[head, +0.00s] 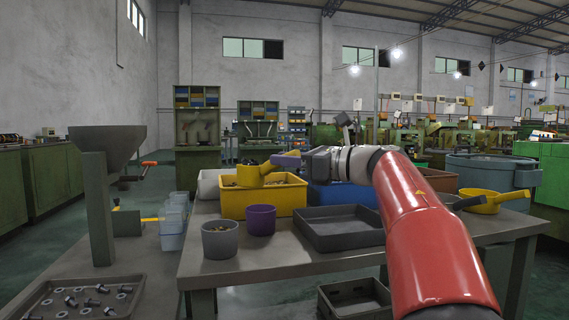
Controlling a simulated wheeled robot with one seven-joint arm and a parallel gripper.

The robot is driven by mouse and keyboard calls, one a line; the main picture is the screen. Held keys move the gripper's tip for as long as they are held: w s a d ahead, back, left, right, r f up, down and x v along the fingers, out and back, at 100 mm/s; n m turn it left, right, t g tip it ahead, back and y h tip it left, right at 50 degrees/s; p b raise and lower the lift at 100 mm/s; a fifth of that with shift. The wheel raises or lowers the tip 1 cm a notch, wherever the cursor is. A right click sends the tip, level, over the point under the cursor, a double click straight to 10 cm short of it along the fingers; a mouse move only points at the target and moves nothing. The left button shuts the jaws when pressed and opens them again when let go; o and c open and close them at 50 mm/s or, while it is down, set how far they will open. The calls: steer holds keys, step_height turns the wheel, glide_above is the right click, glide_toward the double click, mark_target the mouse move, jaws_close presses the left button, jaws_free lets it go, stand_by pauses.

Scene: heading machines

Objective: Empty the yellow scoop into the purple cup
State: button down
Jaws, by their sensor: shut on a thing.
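My gripper (297,160) is shut on the handle of a yellow scoop (250,176). A purple piece shows where the gripper meets the handle; I cannot tell what it belongs to. The scoop is held in the air and appears in front of the yellow bin (237,208). Its inside is not visible, so I cannot tell what it holds. The purple cup (261,220) stands upright on the table, below and slightly right of the scoop in the picture. The cup's inside is mostly hidden.
A grey cup (220,241) with some contents stands left of the purple cup. A dark empty tray (341,229) lies to the right. Another yellow scoop (484,203) sits at the table's right. The yellow bin holds loose pieces. A hopper (106,145) stands at left.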

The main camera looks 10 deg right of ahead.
steer(key=f+m+p, duration=0.1)
steer(key=f+m, duration=0.1)
steer(key=m, duration=0.1)
steer(key=shift+w+d+p, duration=0.1)
steer(key=shift+w+p, duration=0.15)
steer(key=shift+p, duration=0.15)
steer(key=shift+w+d+f+m+t+h+p, duration=0.1)
steer(key=shift+w+d+f+m+t+p, duration=0.35)
steer(key=shift+m+p, duration=1.85)
steer(key=shift+w+d+f+m+t+h+p, duration=0.1)
steer(key=shift+w+d+f+m+p, duration=0.65)
steer(key=shift+m+p, duration=1.5)
steer(key=shift+w+d+f+m+t+h+p, duration=0.1)
steer(key=shift+w+d+f+m+t+p, duration=0.2)
steer(key=shift+f+m+p, duration=1.25)
steer(key=shift+r+m, duration=0.7)
steer(key=shift+m, duration=0.4)
